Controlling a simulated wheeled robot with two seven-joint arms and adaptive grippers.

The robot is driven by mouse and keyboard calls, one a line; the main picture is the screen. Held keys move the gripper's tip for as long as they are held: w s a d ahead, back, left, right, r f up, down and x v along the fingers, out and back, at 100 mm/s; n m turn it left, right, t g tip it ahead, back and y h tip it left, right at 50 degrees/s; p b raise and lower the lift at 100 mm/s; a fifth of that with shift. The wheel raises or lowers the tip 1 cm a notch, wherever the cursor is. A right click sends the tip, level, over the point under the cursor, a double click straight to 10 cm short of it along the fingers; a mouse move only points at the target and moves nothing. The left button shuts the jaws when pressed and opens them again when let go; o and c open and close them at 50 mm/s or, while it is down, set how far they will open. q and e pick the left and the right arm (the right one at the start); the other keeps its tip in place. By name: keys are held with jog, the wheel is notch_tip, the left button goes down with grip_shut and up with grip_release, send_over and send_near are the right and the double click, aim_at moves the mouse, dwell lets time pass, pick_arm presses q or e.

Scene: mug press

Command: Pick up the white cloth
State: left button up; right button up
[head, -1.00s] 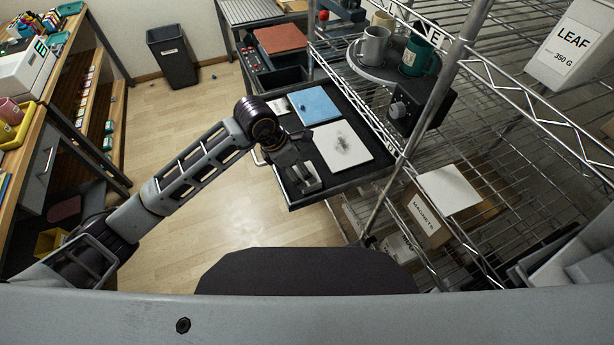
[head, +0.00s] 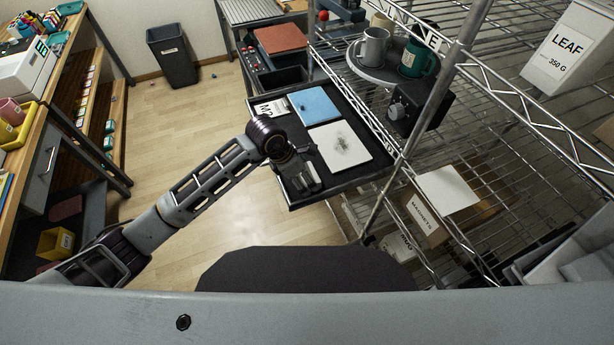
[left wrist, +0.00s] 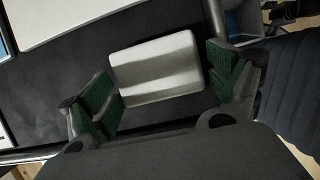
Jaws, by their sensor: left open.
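The white cloth (left wrist: 155,68) looks like a small, thick, ridged pad. In the left wrist view it lies on the dark surface of a pulled-out drawer, between the green-padded fingers of my left gripper (left wrist: 163,78). The gripper is open, with one finger at each end of the cloth; I cannot tell whether either touches it. In the head view my left gripper (head: 303,180) is low over the drawer's near left corner and largely hides the cloth. My right gripper is not in view.
The drawer (head: 340,182) also holds a white sheet with a dark smudge (head: 351,158), a blue sheet (head: 314,106) and a label card (head: 271,109). A wire shelf rack (head: 430,95) with mugs (head: 372,46) stands close on the right. Open floor (head: 185,130) lies left.

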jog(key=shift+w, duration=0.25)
pick_arm(q)
jog(key=c, duration=0.5)
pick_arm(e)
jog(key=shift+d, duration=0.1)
pick_arm(q)
jog(key=shift+r, duration=0.15)
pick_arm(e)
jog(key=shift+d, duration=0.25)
pick_arm(q)
notch_tip(320, 180, up, 8)
jog(key=shift+r+b, duration=0.15)
jog(key=shift+b, duration=0.3)
jog(key=shift+r, duration=0.75)
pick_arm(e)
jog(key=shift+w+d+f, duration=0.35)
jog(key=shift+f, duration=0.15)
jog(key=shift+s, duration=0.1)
